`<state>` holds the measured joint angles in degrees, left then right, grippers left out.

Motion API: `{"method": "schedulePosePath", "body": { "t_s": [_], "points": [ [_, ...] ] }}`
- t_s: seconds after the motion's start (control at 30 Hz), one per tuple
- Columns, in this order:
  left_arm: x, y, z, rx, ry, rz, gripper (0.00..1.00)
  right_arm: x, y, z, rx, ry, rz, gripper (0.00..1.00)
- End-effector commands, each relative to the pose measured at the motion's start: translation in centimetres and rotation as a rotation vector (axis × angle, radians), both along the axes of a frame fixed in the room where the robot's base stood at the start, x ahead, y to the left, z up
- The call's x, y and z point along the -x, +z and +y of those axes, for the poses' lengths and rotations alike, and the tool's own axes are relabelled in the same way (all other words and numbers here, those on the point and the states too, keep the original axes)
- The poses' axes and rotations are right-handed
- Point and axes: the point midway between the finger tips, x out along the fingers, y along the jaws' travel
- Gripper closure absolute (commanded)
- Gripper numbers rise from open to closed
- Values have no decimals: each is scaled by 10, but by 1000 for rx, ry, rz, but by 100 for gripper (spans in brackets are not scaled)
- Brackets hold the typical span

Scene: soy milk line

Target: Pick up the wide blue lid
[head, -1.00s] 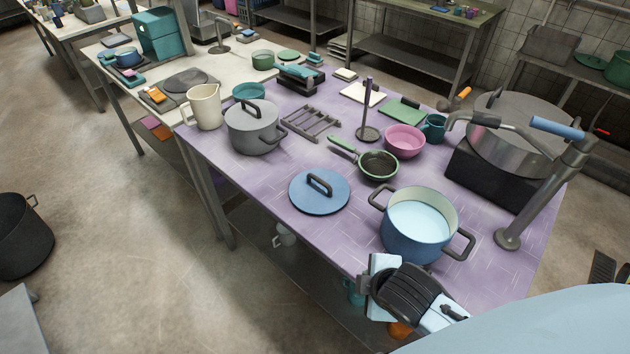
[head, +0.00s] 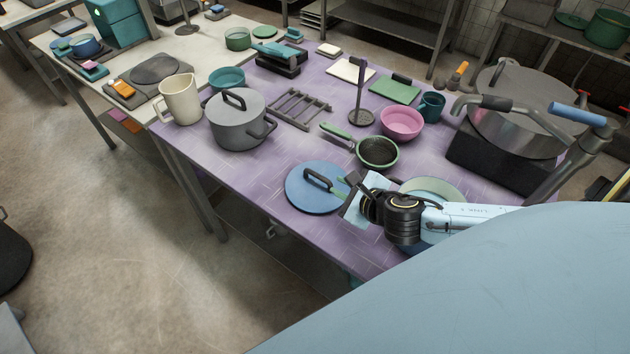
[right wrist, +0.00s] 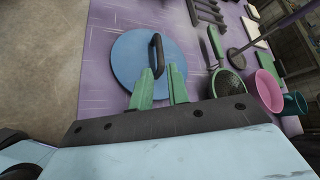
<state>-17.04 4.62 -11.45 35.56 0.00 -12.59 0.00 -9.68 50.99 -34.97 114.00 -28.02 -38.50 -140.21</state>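The wide blue lid (head: 310,195) lies flat on the purple table, with its dark handle (head: 318,178) on top. It also shows in the right wrist view (right wrist: 126,62). My right gripper (head: 339,187) is at the right side of the lid, above it. In the right wrist view, its two green fingers (right wrist: 161,72) are apart, and the near end of the handle shows between their tips. I cannot tell whether they touch it. My left gripper is not in view.
My right arm hides most of the blue pot (head: 435,188). A grey pot (head: 238,125) with its lid on stands behind the blue lid. A green-handled strainer (head: 377,152) and pink bowl (head: 402,122) lie behind my gripper. The purple table (head: 235,170) is clear left of the lid.

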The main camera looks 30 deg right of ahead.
Motion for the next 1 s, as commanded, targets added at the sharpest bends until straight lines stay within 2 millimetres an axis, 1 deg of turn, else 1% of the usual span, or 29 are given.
{"method": "schedulePosePath", "body": {
  "t_s": [0.03,0.1,0.2,0.3,0.57,0.8,0.9,1.0],
  "points": [
    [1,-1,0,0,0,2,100,-10,-5,1,-2,-3,-3,83],
    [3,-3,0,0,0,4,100,-22,-12,1,-4,-5,-2,83],
    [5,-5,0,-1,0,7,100,-38,-22,3,-5,-4,-2,83],
    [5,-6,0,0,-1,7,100,-50,-29,3,-5,-5,-1,83],
    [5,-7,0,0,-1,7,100,-63,-38,4,-6,-5,1,83],
    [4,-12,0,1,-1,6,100,-87,-58,3,-8,-7,0,83],
    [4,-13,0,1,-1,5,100,-96,-63,3,-7,-6,1,83],
    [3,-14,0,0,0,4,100,-100,-66,4,-7,-5,1,83]
  ]
}}
